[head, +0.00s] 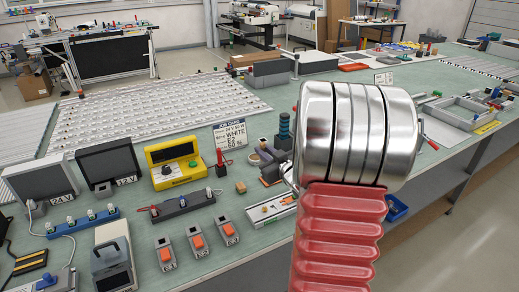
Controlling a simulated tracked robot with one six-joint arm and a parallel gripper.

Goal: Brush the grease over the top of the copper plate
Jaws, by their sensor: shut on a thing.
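I cannot pick out my gripper in the head view. A large silver ringed cylinder with a red ribbed part below, which looks like my arm, covers the right of centre. A pale shallow tray (270,209) with small orange-brown pieces lies on the bench just left of the arm. I cannot tell whether one of these is the copper plate. No brush or grease can be made out for certain. The area behind the arm is hidden.
The green workbench (240,256) is crowded. A yellow meter (172,165), grey monitors (107,166), several orange-switched boxes (196,240) and a dark blue upright cylinder (284,126) stand left of the arm. A grey tray (462,112) lies to the right. Bare bench shows at front centre.

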